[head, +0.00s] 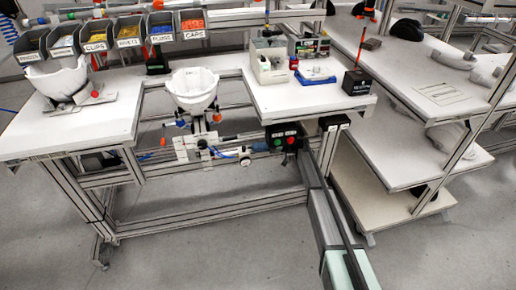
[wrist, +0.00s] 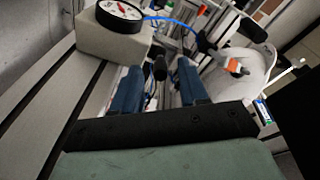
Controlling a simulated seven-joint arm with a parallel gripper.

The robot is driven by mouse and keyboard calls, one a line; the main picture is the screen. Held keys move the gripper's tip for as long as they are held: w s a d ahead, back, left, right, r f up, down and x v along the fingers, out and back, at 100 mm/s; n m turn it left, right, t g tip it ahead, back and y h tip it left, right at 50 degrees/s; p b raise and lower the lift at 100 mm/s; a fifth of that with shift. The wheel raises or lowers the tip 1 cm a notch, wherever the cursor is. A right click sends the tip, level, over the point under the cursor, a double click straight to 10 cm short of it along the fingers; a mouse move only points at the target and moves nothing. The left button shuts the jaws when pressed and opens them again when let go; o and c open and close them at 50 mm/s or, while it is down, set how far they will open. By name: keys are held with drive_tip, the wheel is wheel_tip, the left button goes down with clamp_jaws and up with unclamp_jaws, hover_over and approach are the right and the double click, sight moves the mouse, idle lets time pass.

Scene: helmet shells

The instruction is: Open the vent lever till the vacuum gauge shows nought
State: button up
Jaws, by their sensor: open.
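My gripper (wrist: 159,72) shows in the wrist view as two blue fingers, apart, with nothing clamped between them. A black rounded knob (wrist: 160,68) shows in the gap between the fingertips; it may be the vent lever's end, but I cannot tell whether a finger touches it. A round white-faced gauge (wrist: 119,13) with a black rim sits on a beige block beyond the left finger. Its face has a red mark, and its reading is too small to tell. In the head view, I cannot make out my gripper or the lever for certain.
A white helmet shell (head: 193,90) sits on a fixture at the bench's middle, with pipes and a blue hose below. Labelled bins (head: 97,40) line the back left. A black box with green and red buttons (head: 284,137) hangs under the bench. White shelves (head: 440,95) stand right.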

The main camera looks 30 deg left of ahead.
drive_tip(key=v, duration=1.3)
drive_tip(key=shift+w+d, duration=0.2)
